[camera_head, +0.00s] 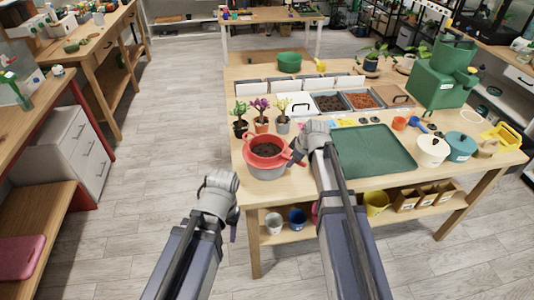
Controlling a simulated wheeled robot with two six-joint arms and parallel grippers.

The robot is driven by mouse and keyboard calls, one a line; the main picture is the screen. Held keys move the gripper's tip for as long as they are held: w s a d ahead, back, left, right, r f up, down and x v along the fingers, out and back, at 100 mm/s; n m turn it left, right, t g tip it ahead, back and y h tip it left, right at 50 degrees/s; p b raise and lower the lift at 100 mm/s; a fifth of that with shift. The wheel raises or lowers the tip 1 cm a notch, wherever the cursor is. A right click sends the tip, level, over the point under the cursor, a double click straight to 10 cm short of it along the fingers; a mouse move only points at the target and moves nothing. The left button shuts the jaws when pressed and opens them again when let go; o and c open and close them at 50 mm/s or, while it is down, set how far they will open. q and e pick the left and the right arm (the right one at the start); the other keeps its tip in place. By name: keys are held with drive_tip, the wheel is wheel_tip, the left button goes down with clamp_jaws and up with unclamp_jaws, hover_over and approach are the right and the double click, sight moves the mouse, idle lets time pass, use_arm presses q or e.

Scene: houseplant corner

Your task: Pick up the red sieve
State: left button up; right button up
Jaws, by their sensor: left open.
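The red sieve (262,161) sits on top of a grey pot (268,174) at the near left corner of the wooden table. Dark soil (267,149) lies in the sieve. My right gripper (297,156) is at the sieve's right side, by its red handle. The fingers are small and partly hidden by the wrist, so I cannot tell whether they grip the handle. My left gripper (233,232) is open and empty, off the table's left front edge, lower than the sieve and apart from it.
Three small potted plants (261,118) stand behind the sieve. A green mat (375,160) lies right of my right arm. A white lidded pot (432,152) and a teal pot (461,148) stand further right. Bins of soil material (362,101) line the back. The floor at left is clear.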

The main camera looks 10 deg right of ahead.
clamp_jaws()
drive_tip(key=shift+r, duration=0.15)
wheel_tip(320, 180, up, 10)
drive_tip(key=p, duration=1)
drive_tip(key=shift+c, duration=0.2)
unclamp_jaws()
clamp_jaws()
drive_tip(key=shift+f, duration=0.25)
